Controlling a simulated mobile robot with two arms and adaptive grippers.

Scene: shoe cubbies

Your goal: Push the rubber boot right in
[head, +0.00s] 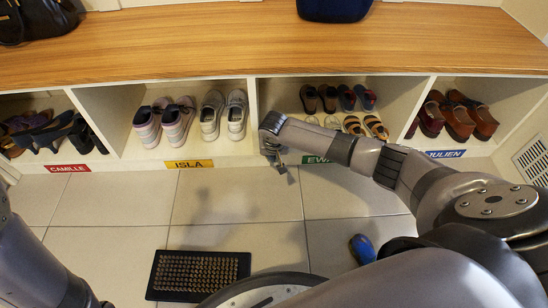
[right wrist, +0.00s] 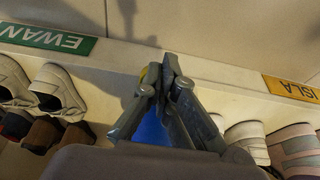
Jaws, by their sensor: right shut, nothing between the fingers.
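My right gripper (head: 284,173) is shut and empty, at the front edge of the cubbies where the Isla and Ewan compartments meet. It also shows in the right wrist view (right wrist: 163,68), fingertips together over the front ledge. A blue surface (right wrist: 152,131) shows behind and between its fingers there; it may be the rubber boot, but most of it is hidden and I cannot tell whether it is touched. In the head view my right arm hides that spot. A separate blue shoe-like thing (head: 362,248) lies on the floor. My left gripper is out of view.
Isla's compartment holds white sneakers (head: 236,114) and pink-grey shoes (head: 178,122). Ewan's holds several small shoes (head: 365,97). Brown shoes (head: 459,122) stand in Julien's. A dark doormat (head: 156,278) lies on the tiles. Wooden bench top (head: 190,50) overhangs the cubbies.

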